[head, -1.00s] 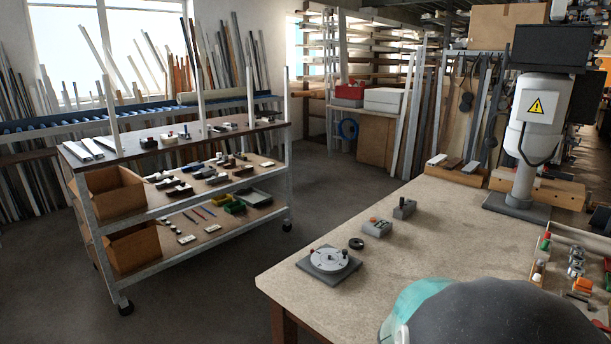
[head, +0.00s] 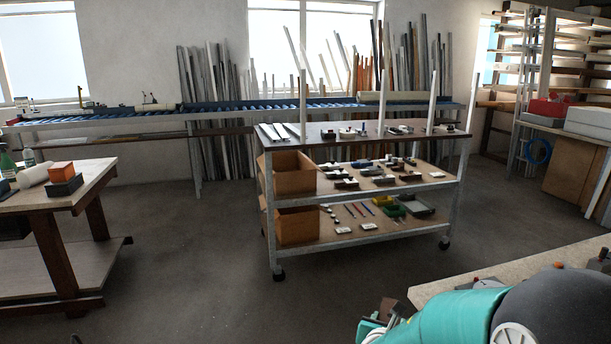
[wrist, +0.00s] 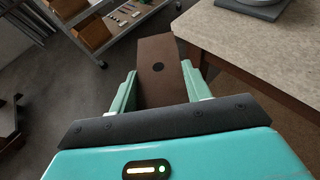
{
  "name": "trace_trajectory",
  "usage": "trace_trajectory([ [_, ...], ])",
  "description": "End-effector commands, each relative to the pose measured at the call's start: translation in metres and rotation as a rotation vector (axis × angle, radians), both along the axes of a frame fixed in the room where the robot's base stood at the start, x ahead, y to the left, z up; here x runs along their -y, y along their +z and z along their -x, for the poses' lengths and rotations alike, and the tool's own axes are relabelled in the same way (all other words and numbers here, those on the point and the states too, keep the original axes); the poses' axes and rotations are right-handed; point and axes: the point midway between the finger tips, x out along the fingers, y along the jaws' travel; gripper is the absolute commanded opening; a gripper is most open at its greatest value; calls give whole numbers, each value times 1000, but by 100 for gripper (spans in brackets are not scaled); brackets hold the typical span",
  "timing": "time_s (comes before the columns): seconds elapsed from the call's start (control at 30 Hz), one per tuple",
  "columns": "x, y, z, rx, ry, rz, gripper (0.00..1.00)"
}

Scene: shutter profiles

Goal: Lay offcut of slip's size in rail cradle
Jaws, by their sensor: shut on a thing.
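My gripper (wrist: 158,82) is shut on a brown piece (wrist: 158,55) with a dark round spot, seen between the two teal fingers in the wrist view. The piece sticks out beyond the fingertips, above the floor and beside the pale bench. In the head view the brown piece (head: 389,309) shows small at the lower right, partly hidden by my teal arm. Several dark and pale small pieces (head: 382,171) lie on the middle shelf of the trolley (head: 360,195). I cannot tell which of these is the slip. I cannot make out the rail cradle.
The pale bench (head: 440,291) is at the lower right, mostly cut off. A wooden workbench (head: 85,190) with an orange block (head: 61,169) stands at left. A blue roller conveyor (head: 240,108) runs along the back wall. Open floor (head: 190,270) lies between workbench and trolley.

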Motion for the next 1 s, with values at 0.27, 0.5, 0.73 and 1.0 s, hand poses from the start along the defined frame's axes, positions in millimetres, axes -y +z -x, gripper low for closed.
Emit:
trace_trajectory([
  [0.27,-61,-5,-11,1,142,0,21],
  [0.5,-62,-22,-8,-7,142,0,21],
  [0.73,-62,-61,3,-3,143,0,21],
  [1.0,-62,-63,5,1,143,1,21],
])
